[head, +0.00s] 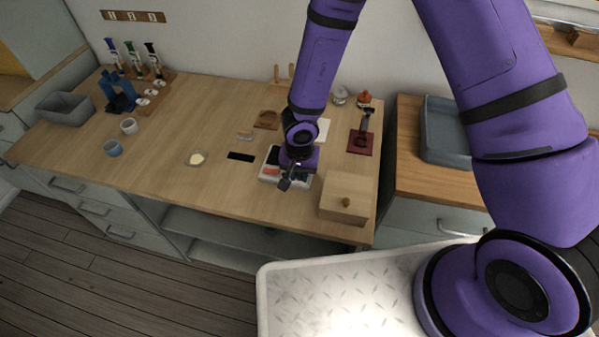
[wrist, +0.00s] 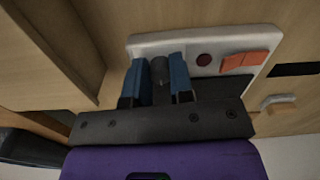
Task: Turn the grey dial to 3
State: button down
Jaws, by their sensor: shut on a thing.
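The grey dial (wrist: 159,70) stands on a white panel (wrist: 150,40) on the wooden table. My gripper (wrist: 160,82) has its two blue fingers on either side of the dial and is shut on it. The panel also shows in the head view (head: 303,181), under my gripper (head: 286,182), which hides the dial there. The dial's numbers and pointer cannot be read in either view.
The panel also bears a dark red round button (wrist: 204,60) and orange-red switches (wrist: 244,61). A wooden box with a knob (head: 345,197) stands close to the panel's right. A black flat item (head: 241,157) and a small dish (head: 196,159) lie to its left.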

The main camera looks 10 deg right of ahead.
aim_at(298, 174)
jog(key=m, duration=0.4)
jog(key=shift+w+a+m, duration=0.1)
jog(key=shift+a+m, duration=0.05)
jog(key=shift+m, duration=1.95)
jog(key=c, duration=1)
grip_release()
jog(key=shift+r, duration=0.1)
notch_tip(298, 174, up, 11)
jog(key=shift+f, duration=0.2)
